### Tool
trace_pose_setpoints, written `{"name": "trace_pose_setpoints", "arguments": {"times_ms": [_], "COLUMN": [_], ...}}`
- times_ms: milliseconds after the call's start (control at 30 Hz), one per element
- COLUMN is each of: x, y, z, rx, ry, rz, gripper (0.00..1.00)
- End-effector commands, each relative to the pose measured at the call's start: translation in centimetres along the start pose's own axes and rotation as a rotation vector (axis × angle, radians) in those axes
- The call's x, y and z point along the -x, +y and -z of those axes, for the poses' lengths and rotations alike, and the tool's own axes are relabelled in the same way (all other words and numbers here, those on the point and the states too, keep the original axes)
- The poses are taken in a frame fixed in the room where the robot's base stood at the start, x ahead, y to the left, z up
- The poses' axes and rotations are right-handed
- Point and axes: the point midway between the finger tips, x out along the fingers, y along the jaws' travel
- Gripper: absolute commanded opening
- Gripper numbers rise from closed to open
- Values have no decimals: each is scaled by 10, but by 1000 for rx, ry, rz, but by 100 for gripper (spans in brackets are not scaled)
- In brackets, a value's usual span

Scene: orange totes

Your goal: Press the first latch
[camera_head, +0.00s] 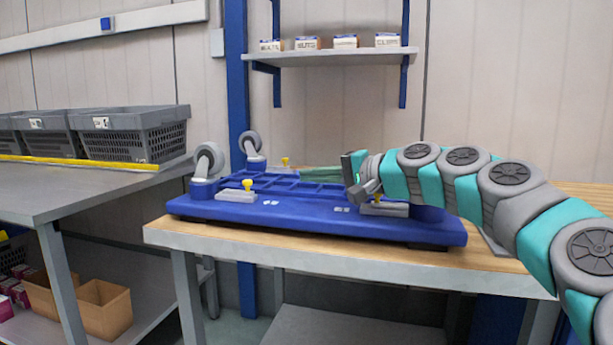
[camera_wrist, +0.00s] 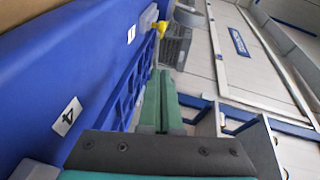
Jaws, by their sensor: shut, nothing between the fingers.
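A blue wheeled frame (camera_head: 320,222) lies on a wood-topped bench. Grey latches with yellow knobs sit on it: one at front left (camera_head: 240,194), one at front right (camera_head: 384,208) partly behind my arm, and a yellow knob (camera_head: 285,161) at the back. My gripper (camera_head: 303,173) is shut and empty, its green fingers pointing left above the frame. In the wrist view the closed fingers (camera_wrist: 160,74) point along the frame (camera_wrist: 70,75) towards a yellow knob (camera_wrist: 161,27), apart from it. A label 1 (camera_wrist: 131,34) and a label 4 (camera_wrist: 67,116) show on the frame.
Grey casters (camera_head: 207,160) stand up at the frame's left end. Grey crates (camera_head: 135,132) rest on a metal table at left. A shelf (camera_head: 340,56) with small boxes hangs behind the bench. The bench's front left wood (camera_head: 200,236) is bare.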

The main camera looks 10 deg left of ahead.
Motion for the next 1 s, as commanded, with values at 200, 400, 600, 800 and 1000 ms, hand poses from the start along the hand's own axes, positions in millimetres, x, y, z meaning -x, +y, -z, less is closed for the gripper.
{"name": "trace_pose_setpoints", "arguments": {"times_ms": [200,400,600,800,1000], "x": [-41,-68,-86,-98,-102], "y": [0,0,-1,0,0], "z": [0,-2,-13,-25,-29], "rx": [0,0,0,0,0], "ry": [-3,-4,-4,-4,-2], "rz": [-1,-1,1,0,0], "gripper": [0,0,0,0,0]}}
